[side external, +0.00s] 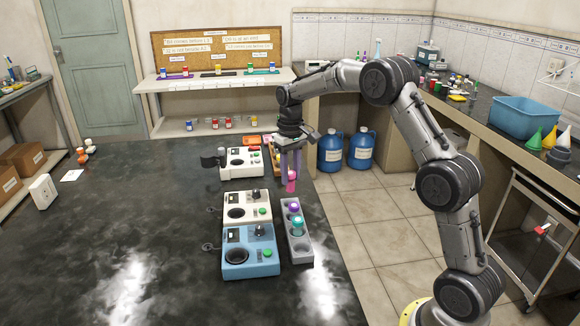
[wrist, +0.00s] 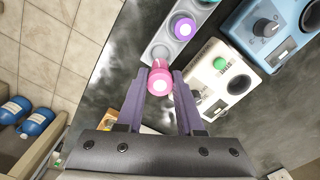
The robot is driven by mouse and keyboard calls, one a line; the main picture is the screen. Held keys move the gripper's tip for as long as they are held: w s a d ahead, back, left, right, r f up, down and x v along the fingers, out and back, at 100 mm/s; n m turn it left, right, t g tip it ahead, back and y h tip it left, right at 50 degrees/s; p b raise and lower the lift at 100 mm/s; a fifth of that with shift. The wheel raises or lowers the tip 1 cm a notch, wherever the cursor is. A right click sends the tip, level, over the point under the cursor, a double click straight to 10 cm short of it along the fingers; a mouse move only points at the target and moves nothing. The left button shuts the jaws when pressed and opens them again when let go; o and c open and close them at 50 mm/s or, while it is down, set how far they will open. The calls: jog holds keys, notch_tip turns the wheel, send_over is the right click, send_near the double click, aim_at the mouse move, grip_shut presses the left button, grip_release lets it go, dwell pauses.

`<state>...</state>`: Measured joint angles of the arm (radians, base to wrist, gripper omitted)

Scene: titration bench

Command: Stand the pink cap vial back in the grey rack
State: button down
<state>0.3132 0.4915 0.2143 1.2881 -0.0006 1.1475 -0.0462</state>
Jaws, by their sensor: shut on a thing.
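The pink cap vial (side external: 291,184) is held between the two purple fingers of my gripper (side external: 291,155). It hangs about upright, above the bench near the far end of the grey rack. In the wrist view the pink cap vial (wrist: 160,80) sits between the fingertips of my gripper (wrist: 160,76), and its cap faces the camera. The grey rack (side external: 301,250) stands at the bench's right edge and holds a purple cap vial (side external: 294,207) and a teal cap vial (side external: 297,224). The rack's near end has a free hole. The rack (wrist: 150,52) lies just beyond the vial in the wrist view.
A white device (side external: 247,198) and a blue device (side external: 250,262) stand close to the rack's left side.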

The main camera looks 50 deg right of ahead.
aim_at(291, 192)
jog(key=shift+f, duration=1.8)
jog(key=shift+f, duration=1.45)
dwell(0.9)
jog(key=shift+c, duration=2.3)
grip_release()
jog(key=shift+o, duration=0.3)
jog(key=o, duration=0.3)
jog(key=shift+o, duration=0.2)
jog(key=shift+r, duration=3)
